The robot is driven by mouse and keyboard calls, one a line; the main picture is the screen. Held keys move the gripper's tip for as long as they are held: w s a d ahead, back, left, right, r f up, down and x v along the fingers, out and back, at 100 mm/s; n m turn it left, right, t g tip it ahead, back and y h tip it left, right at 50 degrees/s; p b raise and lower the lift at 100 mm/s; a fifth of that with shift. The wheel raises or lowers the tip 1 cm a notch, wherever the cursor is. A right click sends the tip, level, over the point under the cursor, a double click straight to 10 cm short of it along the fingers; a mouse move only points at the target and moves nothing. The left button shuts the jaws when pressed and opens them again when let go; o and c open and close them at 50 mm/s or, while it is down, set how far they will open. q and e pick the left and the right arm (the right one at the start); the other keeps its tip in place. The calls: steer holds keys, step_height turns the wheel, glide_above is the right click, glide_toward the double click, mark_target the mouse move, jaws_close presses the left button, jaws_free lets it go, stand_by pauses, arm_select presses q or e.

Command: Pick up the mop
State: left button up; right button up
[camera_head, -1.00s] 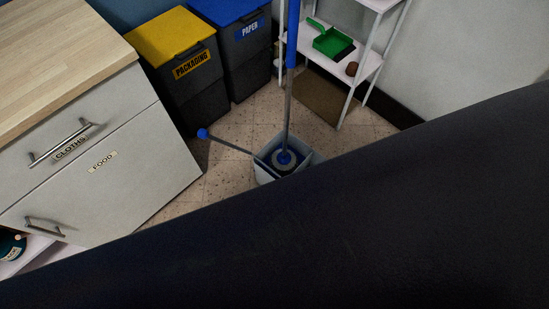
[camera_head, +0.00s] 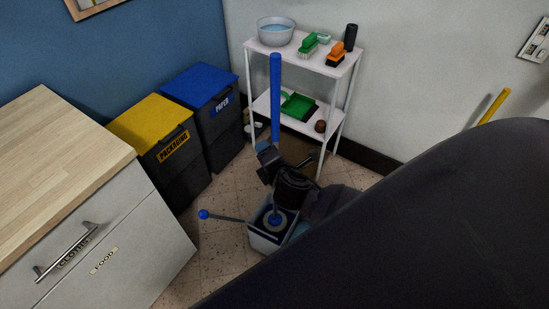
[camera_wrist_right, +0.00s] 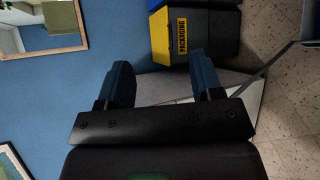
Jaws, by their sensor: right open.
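The mop (camera_head: 275,95) stands upright with its blue handle up and its head in a pale bucket (camera_head: 262,243) on the floor. My right gripper (camera_head: 287,160) is just below the blue part of the handle, in front of or beside the pole. It hides the middle of the pole, so I cannot tell whether the pole is between the fingers. In the right wrist view my right gripper (camera_wrist_right: 165,78) has its two fingers wide apart, with no pole clearly seen between them. My left gripper is not in view.
A white shelf (camera_head: 342,75) with brushes and a basin stands behind the mop. Yellow-lidded (camera_head: 158,118) and blue-lidded (camera_head: 200,84) bins stand left of it. A wood-topped cabinet (camera_head: 125,210) is at the left. A blue-knobbed rod (camera_head: 204,214) sticks out from the bucket. My dark arm covers the lower right.

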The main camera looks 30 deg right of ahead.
mark_target(276, 103)
steer(key=w+d+r+n+h, duration=0.2)
steer(key=n, duration=0.1)
steer(key=w+d+r+n+t+h, duration=0.1)
steer(key=w+d+r+n+h, duration=0.1)
steer(key=w+r+n, duration=0.1)
steer(key=w+d+r+n+t+h+p, duration=0.1)
steer(key=w+d+r+n, duration=0.1)
steer(key=n, duration=0.3)
steer(key=shift+w+d+r+h, duration=0.2)
steer(key=shift+w+d+h, duration=0.2)
steer(key=shift+d, duration=0.2)
steer(key=x, duration=0.4)
steer(key=shift+d+r, duration=0.3)
steer(key=shift+d, duration=0.1)
steer(key=shift+w+d, duration=0.2)
steer(key=shift+w, duration=0.1)
steer(key=c, duration=0.9)
steer(key=shift+r, duration=0.1)
steer(key=shift+c, duration=0.9)
